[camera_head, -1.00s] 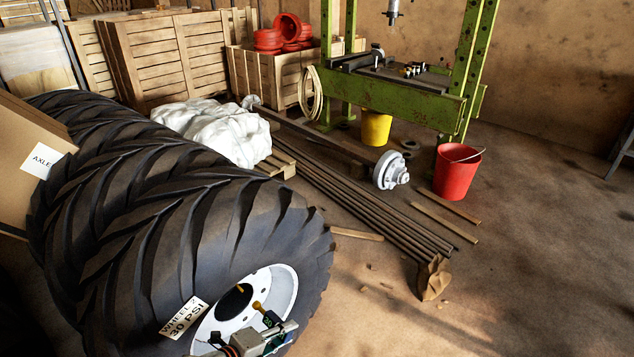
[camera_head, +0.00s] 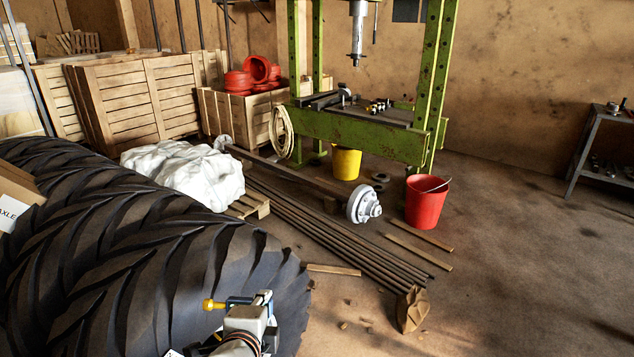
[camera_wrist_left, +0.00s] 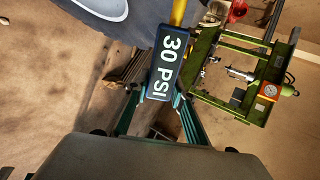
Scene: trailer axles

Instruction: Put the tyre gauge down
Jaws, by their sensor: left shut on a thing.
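The tyre gauge (camera_head: 236,300) is held in my left gripper (camera_head: 255,303), in front of the big black tyre (camera_head: 180,260) at the lower left of the head view. Its yellow end points left. In the left wrist view the gauge (camera_wrist_left: 168,66) shows a dark face reading "30 PSI" and a yellow stem. The green fingers of my left gripper (camera_wrist_left: 160,100) are shut on its lower end. The gauge is in the air. My right gripper is not in view.
A green press frame (camera_head: 365,133) stands at the back, with a red bucket (camera_head: 427,202) and a yellow bucket (camera_head: 345,162) nearby. Long steel bars (camera_head: 340,240) lie on the floor. A grey metal bench (camera_head: 606,118) is at the far right. The floor at right is clear.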

